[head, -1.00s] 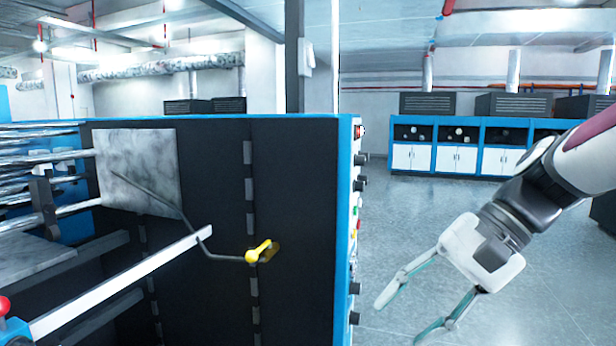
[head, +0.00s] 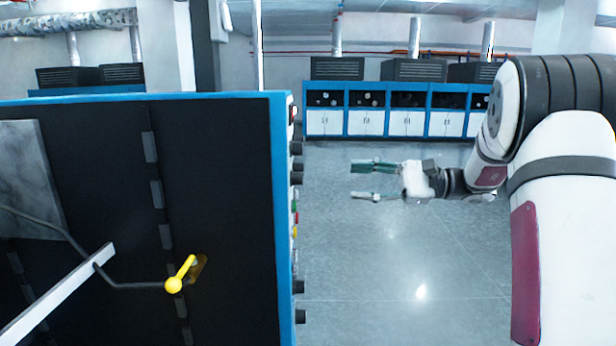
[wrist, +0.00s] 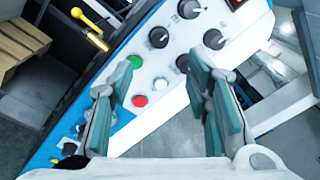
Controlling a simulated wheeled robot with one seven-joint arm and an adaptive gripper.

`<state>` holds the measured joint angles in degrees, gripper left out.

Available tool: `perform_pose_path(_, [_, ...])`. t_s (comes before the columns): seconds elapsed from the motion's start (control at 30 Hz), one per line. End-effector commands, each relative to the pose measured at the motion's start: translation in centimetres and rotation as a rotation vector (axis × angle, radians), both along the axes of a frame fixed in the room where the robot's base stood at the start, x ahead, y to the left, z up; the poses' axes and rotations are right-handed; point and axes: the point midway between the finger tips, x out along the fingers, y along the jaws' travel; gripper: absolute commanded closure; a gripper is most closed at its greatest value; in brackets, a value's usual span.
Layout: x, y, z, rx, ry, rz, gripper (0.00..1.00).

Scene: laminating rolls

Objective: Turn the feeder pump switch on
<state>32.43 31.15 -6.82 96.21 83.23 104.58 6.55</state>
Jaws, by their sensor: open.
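The control panel (wrist: 165,110) fills the middle of the wrist view, a white face slanting with a blue edge. It carries several black rotary knobs (wrist: 158,37), a green button (wrist: 135,62), a red button (wrist: 140,100) and a white button (wrist: 161,84). No label is readable, so I cannot tell which control is the feeder pump switch. In the head view the panel is nearly edge-on, with its knobs (head: 297,148) sticking out to the right. My gripper (head: 355,181) is open and empty, right of the panel and apart from it, fingers pointing towards it.
A yellow-handled lever (head: 181,276) sits on the dark machine side (head: 230,200), and also shows in the wrist view (wrist: 88,24). Blue-and-white cabinets (head: 385,122) stand along the back. The grey floor (head: 420,260) right of the machine is clear.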

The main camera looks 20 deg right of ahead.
Motion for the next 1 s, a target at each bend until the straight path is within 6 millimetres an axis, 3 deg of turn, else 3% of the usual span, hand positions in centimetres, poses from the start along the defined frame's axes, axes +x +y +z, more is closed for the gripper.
perform_pose_path(0.3, [2.3, 6.0, 0.1, -0.001, 0.001, 0.004, 0.56])
perform_pose_path(0.5, [3.5, 8.9, 0.1, -0.001, 0.001, 0.003, 0.56])
perform_pose_path(0.7, [4.2, 10.3, 0.1, -0.001, 0.0, 0.001, 0.56])
perform_pose_path(1.0, [4.4, 10.6, 0.0, -0.001, 0.001, 0.0, 0.56])
